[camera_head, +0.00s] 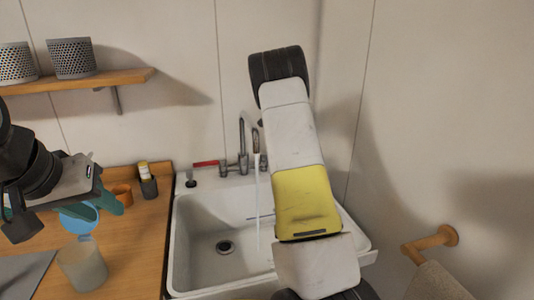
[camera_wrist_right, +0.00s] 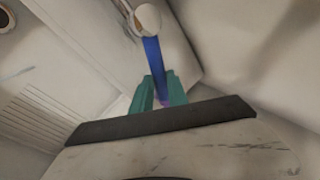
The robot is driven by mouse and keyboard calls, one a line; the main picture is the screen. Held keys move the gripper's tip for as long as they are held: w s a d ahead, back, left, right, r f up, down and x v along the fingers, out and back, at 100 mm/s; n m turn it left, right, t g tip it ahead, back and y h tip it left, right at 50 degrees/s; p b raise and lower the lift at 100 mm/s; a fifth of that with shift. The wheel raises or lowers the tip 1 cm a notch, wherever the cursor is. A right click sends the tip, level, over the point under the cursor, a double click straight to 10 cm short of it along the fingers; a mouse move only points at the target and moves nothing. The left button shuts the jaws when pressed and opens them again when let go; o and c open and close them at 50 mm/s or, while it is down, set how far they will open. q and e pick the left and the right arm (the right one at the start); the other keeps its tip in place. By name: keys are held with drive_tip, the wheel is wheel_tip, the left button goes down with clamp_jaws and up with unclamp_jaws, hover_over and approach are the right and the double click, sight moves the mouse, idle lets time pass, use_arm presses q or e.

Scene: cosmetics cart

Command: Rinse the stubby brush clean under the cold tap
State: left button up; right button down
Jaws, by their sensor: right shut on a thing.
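The sink (camera_head: 185,240) is white, and a metal tap (camera_head: 243,140) with a red lever (camera_head: 206,163) stands at its back. A thin stream of water (camera_head: 258,210) falls from the spout into the basin. In the right wrist view my right gripper (camera_wrist_right: 160,92) is shut on the blue handle of a brush (camera_wrist_right: 153,58). The brush's pale, rounded head points away from the fingers. My right arm hides this gripper and brush in the head view. My left gripper (camera_head: 98,208) has teal fingers apart, above the wooden counter.
The wooden counter (camera_head: 135,250) left of the sink holds a translucent cup (camera_head: 82,266), a blue round item (camera_head: 78,220) and a small dark pot (camera_head: 149,187). A shelf (camera_head: 125,77) with perforated holders is above. A wooden towel rail (camera_head: 430,241) is at right.

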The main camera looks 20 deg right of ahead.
drive_tip(key=shift+s+a+m+h, duration=0.4)
drive_tip(key=shift+s+m, duration=0.05)
drive_tip(key=shift+m, duration=0.45)
drive_tip(key=c, duration=1.3)
unclamp_jaws()
drive_tip(key=v, duration=0.7)
drive_tip(key=shift+r, duration=0.4)
drive_tip(key=shift+s+a, duration=0.1)
